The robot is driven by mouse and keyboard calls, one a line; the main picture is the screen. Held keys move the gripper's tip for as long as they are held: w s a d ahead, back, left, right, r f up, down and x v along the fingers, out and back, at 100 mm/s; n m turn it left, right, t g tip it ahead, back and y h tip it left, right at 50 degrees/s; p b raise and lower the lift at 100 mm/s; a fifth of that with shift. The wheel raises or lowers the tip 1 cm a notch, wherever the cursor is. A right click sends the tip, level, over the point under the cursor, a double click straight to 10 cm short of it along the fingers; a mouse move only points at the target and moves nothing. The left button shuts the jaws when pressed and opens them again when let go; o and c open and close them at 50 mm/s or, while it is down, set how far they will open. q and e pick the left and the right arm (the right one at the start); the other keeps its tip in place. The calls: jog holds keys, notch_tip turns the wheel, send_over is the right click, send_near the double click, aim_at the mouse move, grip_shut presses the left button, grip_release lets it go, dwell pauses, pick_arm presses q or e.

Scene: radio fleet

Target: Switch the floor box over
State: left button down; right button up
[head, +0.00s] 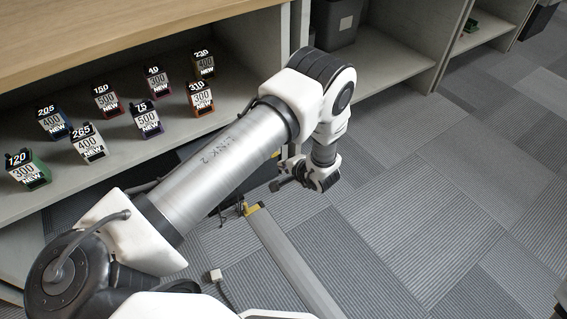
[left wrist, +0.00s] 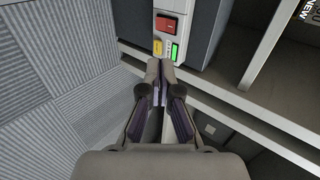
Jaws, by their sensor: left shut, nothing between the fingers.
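In the left wrist view the floor box shows a pale control panel (left wrist: 181,9) with a red switch (left wrist: 167,26), a small yellow part (left wrist: 157,47) and a bright green part (left wrist: 174,52). The dark body of the box (left wrist: 204,30) is beside the panel. My left gripper (left wrist: 159,68) is shut and empty, its tips just short of the panel's near edge. I cannot tell if they touch it. In the head view my left gripper (head: 277,186) is low beside the shelf, and my arm hides most of the dark box. The right gripper is out of view.
A shelf (head: 190,135) under the wooden top holds several numbered radios. A long grey strip (head: 290,262) with a yellow end runs over the carpet. A small white plug (head: 216,275) with a cable lies on the floor. Carpet to the right is clear.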

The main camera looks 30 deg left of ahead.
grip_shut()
pick_arm(q)
jog(key=s+d+f+n+g+h, duration=0.1)
jog(key=s+d+h, duration=0.2)
jog(key=s, duration=0.7)
jog(key=s+d+f+n+g+h, duration=0.1)
jog(key=s+d+n+h, duration=0.1)
jog(key=s, duration=0.8)
jog(key=s+d+f+n+g+h, duration=0.1)
jog(key=s+d+h, duration=0.3)
jog(key=s, duration=0.7)
jog(key=shift+d+f+n+g+h, duration=0.2)
jog(key=shift+d+n+g+h, duration=0.2)
jog(key=shift+d, duration=0.2)
